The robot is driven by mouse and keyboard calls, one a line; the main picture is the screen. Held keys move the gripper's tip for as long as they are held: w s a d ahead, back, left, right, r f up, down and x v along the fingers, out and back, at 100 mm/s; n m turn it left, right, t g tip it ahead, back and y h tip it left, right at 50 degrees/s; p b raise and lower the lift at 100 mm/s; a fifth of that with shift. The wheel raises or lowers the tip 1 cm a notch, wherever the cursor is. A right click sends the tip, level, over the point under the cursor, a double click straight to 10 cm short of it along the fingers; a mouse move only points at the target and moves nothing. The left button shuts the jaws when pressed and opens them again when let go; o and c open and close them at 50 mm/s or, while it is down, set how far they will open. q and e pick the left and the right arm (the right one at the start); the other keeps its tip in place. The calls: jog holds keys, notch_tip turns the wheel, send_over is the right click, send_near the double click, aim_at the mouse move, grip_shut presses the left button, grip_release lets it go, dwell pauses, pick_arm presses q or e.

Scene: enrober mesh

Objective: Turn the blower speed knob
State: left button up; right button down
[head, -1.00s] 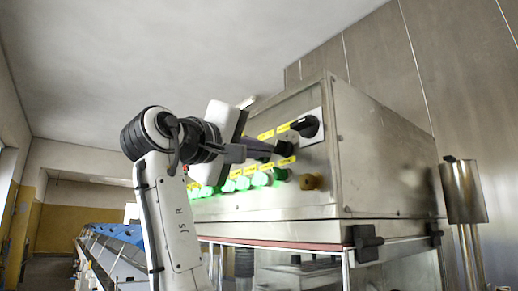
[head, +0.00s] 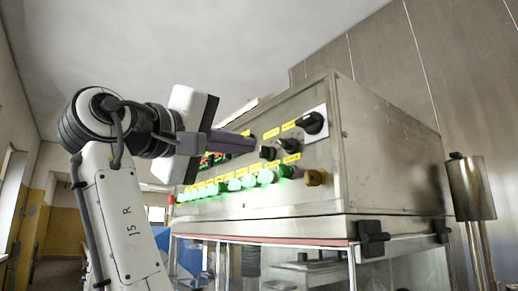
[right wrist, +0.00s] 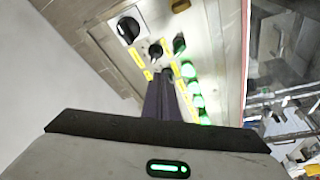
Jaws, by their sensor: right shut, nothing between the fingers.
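The control panel (head: 240,200) carries two small black knobs, a left one (head: 267,153) and a right one (head: 289,145), under yellow labels too small to read. I cannot tell which is the blower speed knob. Both knobs show in the right wrist view, one (right wrist: 155,50) beyond the fingertips and one (right wrist: 167,74) close by them. My right gripper (head: 252,144) is shut and empty, its dark fingers pointing at the panel just left of the small knobs. It also shows in the right wrist view (right wrist: 166,86). Contact with a knob cannot be made out. My left gripper is out of view.
A large black rotary switch (head: 311,122) on a white plate sits upper right of the knobs. A brass-coloured knob (head: 315,177) is below it. Several lit green buttons (head: 248,180) and red displays (head: 207,160) lie nearby. A steel cylinder (head: 468,188) stands right of the cabinet.

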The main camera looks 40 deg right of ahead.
aim_at(282, 145)
jog(key=shift+a+f, duration=0.1)
jog(key=shift+a, duration=0.55)
jog(key=c, duration=2.4)
grip_release()
jog(key=shift+s+a, duration=0.2)
jog(key=shift+a, duration=0.1)
jog(key=o, duration=0.5)
jog(key=shift+s+r+m, duration=0.2)
jog(key=shift+s+m, duration=0.1)
jog(key=shift+c, duration=0.2)
jog(key=shift+o, duration=0.5)
jog(key=shift+s+d+r+m+g+h+p, duration=0.1)
jog(key=shift+s+d+m+g+h+p, duration=0.4)
jog(key=shift+m+p, duration=0.6)
jog(key=shift+t, duration=0.4)
jog(key=p+x, duration=0.1)
jog(key=x, duration=0.2)
jog(key=f+p+x, duration=0.1)
jog(key=x, duration=0.2)
jog(key=p+x, duration=0.2)
jog(key=x, duration=0.1)
jog(key=shift+d+f, duration=0.1)
jog(key=shift+d, duration=0.45)
